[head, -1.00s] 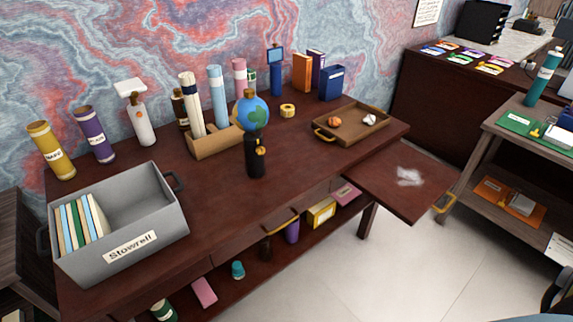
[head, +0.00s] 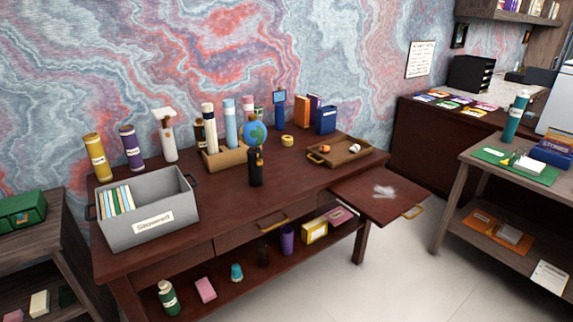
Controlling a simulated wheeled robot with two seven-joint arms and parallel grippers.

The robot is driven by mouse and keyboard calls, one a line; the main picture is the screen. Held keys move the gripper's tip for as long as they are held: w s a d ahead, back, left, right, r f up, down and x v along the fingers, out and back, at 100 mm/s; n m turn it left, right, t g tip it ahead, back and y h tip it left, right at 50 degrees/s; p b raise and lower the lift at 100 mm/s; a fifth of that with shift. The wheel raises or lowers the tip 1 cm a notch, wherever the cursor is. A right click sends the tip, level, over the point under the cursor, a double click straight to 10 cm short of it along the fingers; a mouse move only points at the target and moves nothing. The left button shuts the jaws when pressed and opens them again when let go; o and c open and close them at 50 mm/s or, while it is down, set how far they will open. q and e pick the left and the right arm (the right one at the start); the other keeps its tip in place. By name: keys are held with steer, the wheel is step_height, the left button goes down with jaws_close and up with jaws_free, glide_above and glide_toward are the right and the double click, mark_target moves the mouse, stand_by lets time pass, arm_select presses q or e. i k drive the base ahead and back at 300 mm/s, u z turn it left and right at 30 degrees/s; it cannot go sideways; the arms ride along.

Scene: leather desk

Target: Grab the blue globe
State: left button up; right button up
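The blue globe (head: 254,131) is a small ball with green land patches, on the dark red-brown desk (head: 290,190) in the head view. A black bottle (head: 256,168) stands in front of it and hides its lower part. A wooden holder (head: 224,158) with several rolled tubes is just to its left. Neither of my grippers shows in the head view.
A grey bin (head: 150,210) with folders stands at the desk's left. A wooden tray (head: 340,151) lies at the right, beside an extended side panel (head: 385,192). A shelf unit (head: 465,190) stands farther right. Open floor (head: 390,285) lies in front.

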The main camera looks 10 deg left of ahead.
mark_target(255, 173)
steer(key=z, duration=0.45)
steer(key=i, duration=1.15)
steer(key=u, duration=0.05)
